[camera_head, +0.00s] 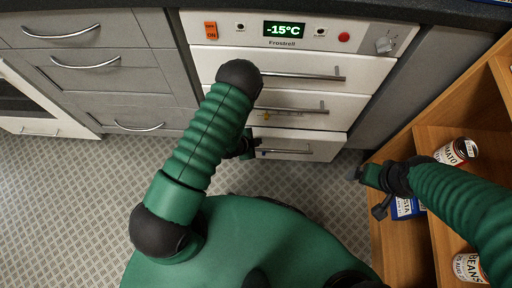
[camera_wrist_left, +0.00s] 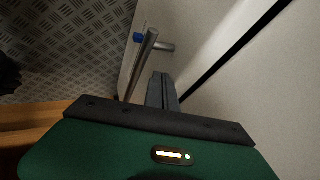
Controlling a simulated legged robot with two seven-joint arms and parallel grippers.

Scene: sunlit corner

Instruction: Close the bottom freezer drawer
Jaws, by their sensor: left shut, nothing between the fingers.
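The white freezer's bottom drawer (camera_head: 325,147) is low at the front, with a metal bar handle (camera_head: 285,151). I cannot tell clearly how far it stands out. My left gripper (camera_head: 252,147) is at the left end of that handle, partly hidden by my arm. In the left wrist view its shut, empty fingers (camera_wrist_left: 161,92) point at a pale front, close beside a bar handle (camera_wrist_left: 140,65). Whether they touch is not clear. My right gripper (camera_head: 365,177) is away to the right by the wooden shelf, its fingers too small to read.
Two freezer drawers (camera_head: 345,72) are above, under a panel reading -15°C (camera_head: 284,30). Grey cabinets (camera_head: 110,75) stand left. A wooden shelf (camera_head: 425,255) with a tomato can (camera_head: 457,151), a beans can (camera_head: 468,266) and a blue pasta package (camera_head: 404,209) is at right. Patterned floor (camera_head: 60,190) is free at left.

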